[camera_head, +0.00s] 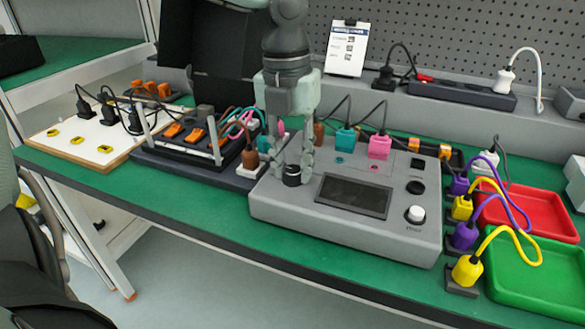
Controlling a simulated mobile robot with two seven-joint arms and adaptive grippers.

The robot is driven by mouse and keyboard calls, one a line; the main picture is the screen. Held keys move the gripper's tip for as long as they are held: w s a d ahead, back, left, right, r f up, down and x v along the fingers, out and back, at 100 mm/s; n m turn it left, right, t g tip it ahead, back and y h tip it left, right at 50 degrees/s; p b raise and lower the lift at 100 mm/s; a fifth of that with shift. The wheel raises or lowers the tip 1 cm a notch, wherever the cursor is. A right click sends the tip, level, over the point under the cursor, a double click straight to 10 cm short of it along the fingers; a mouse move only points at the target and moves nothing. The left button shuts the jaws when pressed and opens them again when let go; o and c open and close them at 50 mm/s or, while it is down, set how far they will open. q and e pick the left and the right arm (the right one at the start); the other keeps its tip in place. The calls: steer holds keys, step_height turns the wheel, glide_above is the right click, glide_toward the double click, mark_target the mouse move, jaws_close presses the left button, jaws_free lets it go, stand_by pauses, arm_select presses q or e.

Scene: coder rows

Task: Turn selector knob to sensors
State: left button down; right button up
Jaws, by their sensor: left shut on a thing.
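A grey console box (270,205) with a dark screen (353,196) sits on the green bench. The black selector knob (292,176) is on its top face, left of the screen. My left gripper (292,170) points straight down over the knob, with its fingers on either side, shut on it. The knob's pointer and the position labels cannot be read here. My right gripper is not in view.
A second black knob (415,187) and a white-topped knob (415,213) are on the console's right side. Teal (345,139) and pink (379,146) plugs stand at its back. Red (527,220) and green (530,282) trays and several cabled plugs lie to the right.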

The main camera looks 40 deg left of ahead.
arm_select(q)
steer(key=m+b, duration=0.3)
steer(key=shift+f, duration=0.15)
steer(key=m+b, duration=0.2)
steer(key=m, duration=0.3)
steer(key=shift+d, duration=0.1)
steer(key=m, duration=0.2)
steer(key=shift+m+g+b, duration=0.3)
steer(key=shift+m+b, duration=0.1)
steer(key=shift+m, duration=1.4)
steer(key=m, duration=0.3)
steer(key=shift+r+m+b, duration=0.2)
steer(key=shift+m+b, duration=0.1)
steer(key=m, duration=0.3)
steer(key=shift+d+y, duration=0.1)
steer(key=shift+y, duration=0.2)
steer(key=shift+m, duration=0.9)
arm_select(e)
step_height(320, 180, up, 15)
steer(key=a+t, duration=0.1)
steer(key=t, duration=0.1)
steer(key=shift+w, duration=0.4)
